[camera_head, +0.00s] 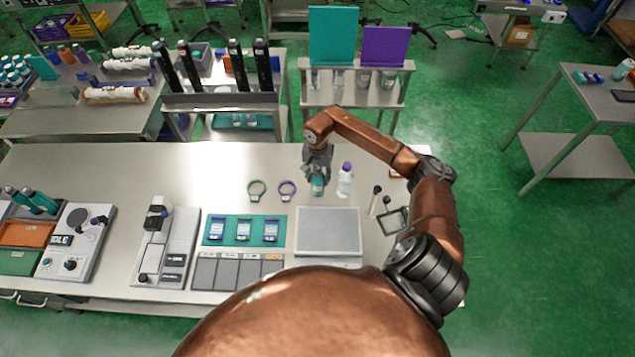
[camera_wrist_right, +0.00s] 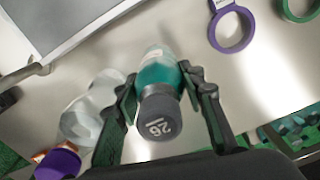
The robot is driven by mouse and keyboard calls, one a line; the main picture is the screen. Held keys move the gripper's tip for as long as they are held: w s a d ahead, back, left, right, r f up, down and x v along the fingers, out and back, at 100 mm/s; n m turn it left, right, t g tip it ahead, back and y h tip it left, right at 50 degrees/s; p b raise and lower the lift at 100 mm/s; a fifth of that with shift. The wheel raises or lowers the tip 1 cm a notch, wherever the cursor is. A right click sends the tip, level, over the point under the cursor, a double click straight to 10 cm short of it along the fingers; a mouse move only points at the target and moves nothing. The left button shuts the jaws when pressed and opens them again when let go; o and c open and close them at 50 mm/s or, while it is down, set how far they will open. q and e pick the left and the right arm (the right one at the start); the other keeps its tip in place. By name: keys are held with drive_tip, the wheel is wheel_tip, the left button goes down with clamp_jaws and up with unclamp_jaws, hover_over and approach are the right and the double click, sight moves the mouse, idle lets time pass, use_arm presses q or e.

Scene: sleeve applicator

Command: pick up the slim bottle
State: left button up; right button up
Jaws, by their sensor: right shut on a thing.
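A teal bottle (camera_head: 317,186) with a grey cap (camera_wrist_right: 159,119) stands between the fingers of my right gripper (camera_head: 318,172). In the right wrist view the two dark fingers (camera_wrist_right: 158,95) close on it from both sides, near its neck. The cap bears a printed number. I cannot tell whether its base touches the table. A clear white bottle (camera_head: 344,183) with a purple cap stands just right of it; it also shows in the right wrist view (camera_wrist_right: 88,110). The task does not make plain to me which one is the slim bottle. My left gripper is not in view.
A green ring (camera_head: 257,190) and a purple ring (camera_head: 287,190) lie left of the gripper. A grey plate (camera_head: 328,230) lies in front, with a teal mat (camera_head: 244,231) beside it. Small dark tools (camera_head: 375,200) and a frame (camera_head: 393,221) lie right. The table's back left is clear.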

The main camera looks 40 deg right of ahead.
drive_tip(key=c, duration=0.6)
